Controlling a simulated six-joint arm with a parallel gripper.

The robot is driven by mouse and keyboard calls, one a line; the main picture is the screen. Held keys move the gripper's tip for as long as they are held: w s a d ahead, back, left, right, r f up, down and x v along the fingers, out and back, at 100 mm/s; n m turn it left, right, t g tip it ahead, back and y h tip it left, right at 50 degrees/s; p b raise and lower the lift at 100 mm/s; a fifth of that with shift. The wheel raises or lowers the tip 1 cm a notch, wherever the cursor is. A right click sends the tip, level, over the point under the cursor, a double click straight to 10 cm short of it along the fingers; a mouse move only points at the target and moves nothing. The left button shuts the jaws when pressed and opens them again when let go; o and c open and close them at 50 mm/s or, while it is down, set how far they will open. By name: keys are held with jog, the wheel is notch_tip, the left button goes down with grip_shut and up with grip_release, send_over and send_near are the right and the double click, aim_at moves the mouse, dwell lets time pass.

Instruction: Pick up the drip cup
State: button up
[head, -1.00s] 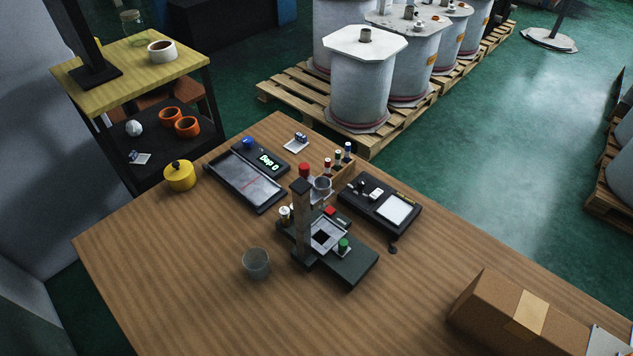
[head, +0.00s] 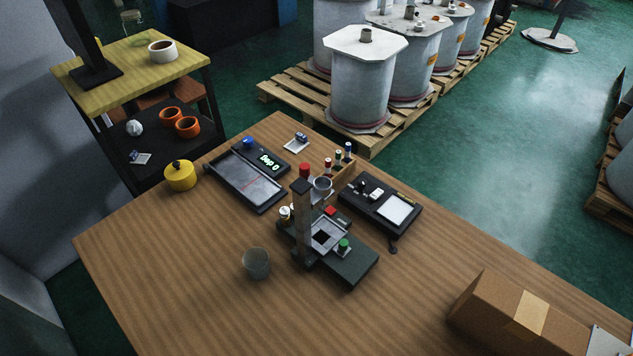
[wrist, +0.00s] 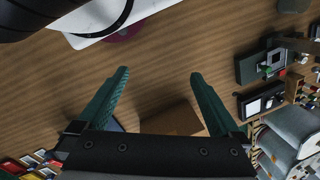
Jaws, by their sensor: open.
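A clear, greyish cup (head: 256,263), which looks like the drip cup, stands upright on the wooden table in the head view, left of the dark film tower (head: 350,266). My gripper (wrist: 160,78) shows only in the wrist view. The tower base (wrist: 250,68) lies to the right there, well away from the fingers. A dark grey rounded thing (wrist: 293,5) at the top edge may be the cup; I cannot tell.
A cardboard box (head: 515,312) stands at the table's right. A black tray (head: 247,180), a yellow pot (head: 180,175), a dark panel device (head: 380,201) and small bottles (head: 338,160) surround the tower. The table front left of the cup is clear.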

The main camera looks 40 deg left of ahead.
jog(key=w+a+r+n+t, duration=0.15)
jog(key=w+t, duration=0.25)
jog(key=w, duration=0.4)
jog(key=w+r+n+t, duration=0.2)
jog(key=w+n+t, duration=0.1)
jog(key=w, duration=0.5)
jog(key=w+a+f+n+t+y, duration=0.2)
jog(key=w+a+f+n, duration=0.4)
jog(key=a, duration=0.4)
jog(key=n+g+y, duration=0.8)
jog(key=n+y, duration=0.2)
jog(key=n, duration=0.2)
send_near(250, 254)
jog(key=x, duration=0.4)
jog(key=shift+s+a, duration=0.1)
jog(key=shift+a, duration=0.05)
jog(key=x, duration=0.6)
jog(key=shift+f, duration=0.2)
jog(key=shift+r, duration=0.1)
jog(key=c, duration=1.4)
